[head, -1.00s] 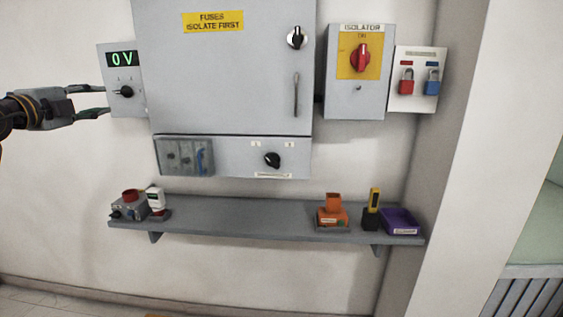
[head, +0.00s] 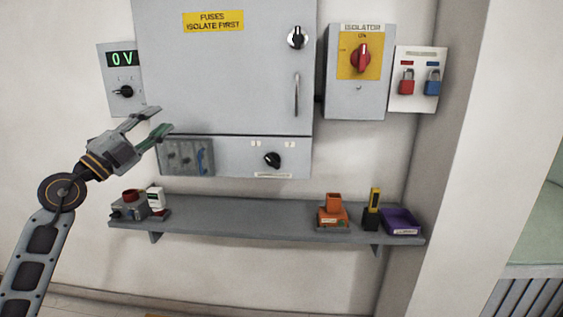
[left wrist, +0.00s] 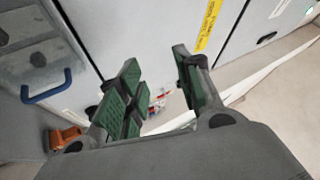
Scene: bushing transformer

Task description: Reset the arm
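My left gripper (head: 156,124) is in the head view at the left, in front of the lower left part of the grey fuse cabinet (head: 225,80). Its two fingers are apart with nothing between them. In the left wrist view the green-padded fingers (left wrist: 158,88) are also spread and empty, with the cabinet door behind them. My right gripper does not show in either view.
A voltmeter box (head: 123,80) reading 0 V hangs left of the cabinet. The isolator (head: 356,95) and a padlock board (head: 418,70) hang to the right. A shelf (head: 240,222) below carries a red-topped device (head: 130,203), an orange item (head: 333,212) and a purple tray (head: 402,222).

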